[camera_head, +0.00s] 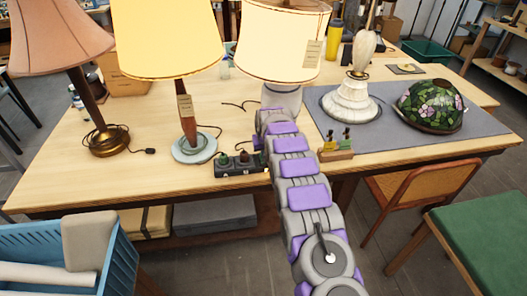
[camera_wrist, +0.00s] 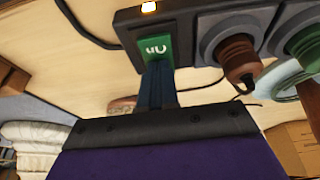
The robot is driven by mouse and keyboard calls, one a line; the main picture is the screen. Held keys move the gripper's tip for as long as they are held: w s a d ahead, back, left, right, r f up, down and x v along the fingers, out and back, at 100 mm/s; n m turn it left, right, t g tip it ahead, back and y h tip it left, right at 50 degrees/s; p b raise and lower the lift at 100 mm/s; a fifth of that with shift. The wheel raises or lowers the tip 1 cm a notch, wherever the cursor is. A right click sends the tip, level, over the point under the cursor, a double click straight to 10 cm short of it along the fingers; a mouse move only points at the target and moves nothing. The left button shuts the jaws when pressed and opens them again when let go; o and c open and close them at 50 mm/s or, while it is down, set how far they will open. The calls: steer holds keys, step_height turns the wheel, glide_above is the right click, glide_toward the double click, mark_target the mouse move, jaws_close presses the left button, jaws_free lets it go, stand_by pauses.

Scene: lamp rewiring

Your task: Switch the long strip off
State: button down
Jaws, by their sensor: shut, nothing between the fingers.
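The long strip is a dark power strip (camera_head: 240,168) at the table's front edge, with plugs in it. A brown plug (camera_wrist: 237,62) sits in a grey socket beside the switch. My gripper (camera_wrist: 156,78) is shut and empty, its fingertips at the switch's lower edge; I cannot tell whether they touch. In the head view my arm hides most of the gripper near the strip's right end.
Two lamps with lit-looking shades (camera_head: 170,38) (camera_head: 283,42) and a pink-shaded lamp (camera_head: 60,38) stand behind the strip. A wooden tool block (camera_head: 337,155) is just right of my arm. A white lamp base (camera_head: 350,103) and stained-glass shade (camera_head: 432,107) rest on a grey mat.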

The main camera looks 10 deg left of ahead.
steer(key=shift+s+d, duration=0.15)
steer(key=shift+s, duration=0.25)
steer(key=shift+r, duration=0.1)
steer(key=shift+r, duration=0.45)
steer(key=p+v, duration=0.3)
steer(key=v, duration=0.9)
steer(key=shift+r, duration=0.35)
steer(key=shift+w, duration=0.15)
steer(key=shift+w+a+r+p, duration=0.15)
steer(key=shift+w+a+p, duration=0.35)
steer(key=shift+p, duration=0.65)
